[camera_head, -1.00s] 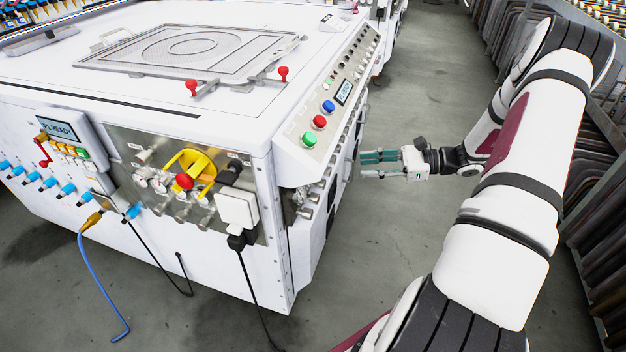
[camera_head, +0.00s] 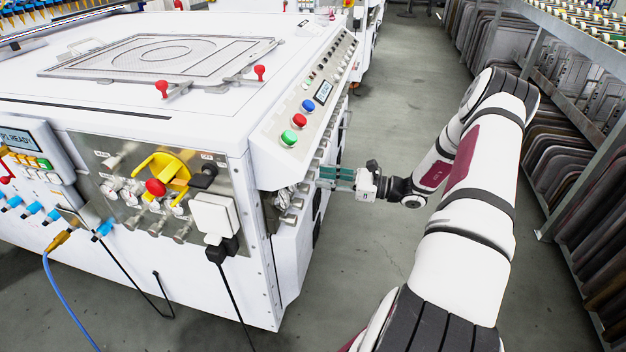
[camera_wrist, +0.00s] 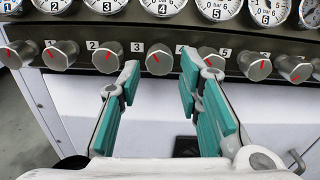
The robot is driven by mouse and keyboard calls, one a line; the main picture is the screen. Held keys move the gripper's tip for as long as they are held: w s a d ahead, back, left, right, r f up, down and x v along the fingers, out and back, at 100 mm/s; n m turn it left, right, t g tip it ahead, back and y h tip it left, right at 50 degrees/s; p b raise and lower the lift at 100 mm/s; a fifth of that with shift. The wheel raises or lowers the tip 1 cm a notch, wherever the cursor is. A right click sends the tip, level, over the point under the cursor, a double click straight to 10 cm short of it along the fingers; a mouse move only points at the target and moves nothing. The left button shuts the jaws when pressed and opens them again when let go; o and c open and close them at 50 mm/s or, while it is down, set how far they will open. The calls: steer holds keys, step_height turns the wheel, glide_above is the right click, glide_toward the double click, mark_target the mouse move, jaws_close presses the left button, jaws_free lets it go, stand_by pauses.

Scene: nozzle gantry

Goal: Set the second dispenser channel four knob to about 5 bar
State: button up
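In the wrist view a row of silver knobs with red pointer marks runs along a dark rail. The label 4 (camera_wrist: 180,49) sits between a middle knob (camera_wrist: 157,61) and a knob to its right (camera_wrist: 209,57); I cannot tell for certain which it names. The middle knob's red mark points up and slightly left. My gripper (camera_wrist: 159,68) is open and empty. Its fingers reach towards the rail, with the middle knob in line with the gap; contact is unclear. In the head view my gripper (camera_head: 318,178) is at the machine's right side, its tips near the knobs.
Round bar gauges (camera_wrist: 162,6) sit above the knobs. The white machine (camera_head: 200,90) has a sloped button panel (camera_head: 305,105) above my gripper. A yellow handle (camera_head: 165,172) and a white box (camera_head: 213,215) are on its front. Racks (camera_head: 570,150) stand right, beyond clear floor.

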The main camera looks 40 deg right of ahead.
mark_target(313, 176)
steer(key=shift+b+x, duration=0.35)
steer(key=shift+x, duration=1.7)
steer(key=shift+c, duration=0.4)
jaws_close()
